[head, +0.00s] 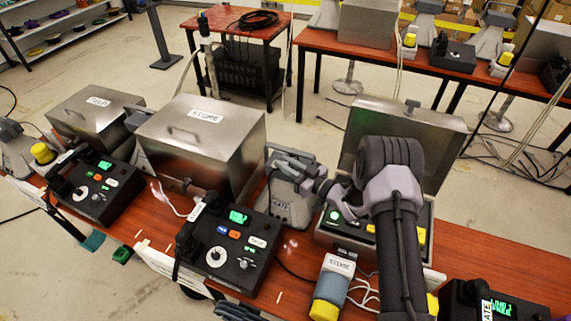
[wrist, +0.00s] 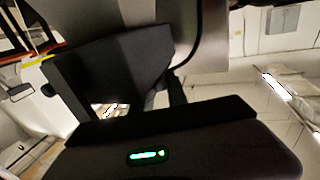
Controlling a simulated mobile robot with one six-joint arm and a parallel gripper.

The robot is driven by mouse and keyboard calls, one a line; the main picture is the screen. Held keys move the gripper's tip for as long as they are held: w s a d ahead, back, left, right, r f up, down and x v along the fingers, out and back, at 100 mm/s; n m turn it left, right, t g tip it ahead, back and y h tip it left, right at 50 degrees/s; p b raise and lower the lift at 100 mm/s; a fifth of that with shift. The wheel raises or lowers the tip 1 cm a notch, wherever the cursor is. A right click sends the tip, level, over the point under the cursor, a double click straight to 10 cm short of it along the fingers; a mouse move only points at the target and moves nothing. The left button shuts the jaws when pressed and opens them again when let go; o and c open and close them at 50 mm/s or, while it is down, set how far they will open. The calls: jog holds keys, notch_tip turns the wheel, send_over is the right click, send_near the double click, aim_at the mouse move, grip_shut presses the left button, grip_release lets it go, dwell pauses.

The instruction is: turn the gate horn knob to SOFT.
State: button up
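The grey horn (head: 287,208) with a GATE label stands on the red-brown bench, right of the closed STORE box. Its volume knob cannot be made out in the head view. My gripper (head: 318,186) is at the end of the arm, reaching left, and overlaps the right side of this horn in the picture. Its fingertips are not clear, so I cannot tell whether it touches or is open. The dark GATE phone (head: 480,302) is at the lower right, cut by the frame, with a green display that seems to begin with LOUD. The wrist view shows mostly dark shapes and a green light.
The STORE box (head: 205,145) and STORE phone (head: 230,248) stand left of the horn. An open metal box (head: 405,125) with green and yellow parts is behind my arm. A STORE-labelled cylinder (head: 331,288) and loose white cable lie close in front.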

jog(key=o, duration=0.4)
jog(key=shift+o, duration=0.2)
jog(key=p+v, duration=0.2)
jog(key=v, duration=1.5)
jog(key=shift+s, duration=0.2)
jog(key=shift+d, duration=0.1)
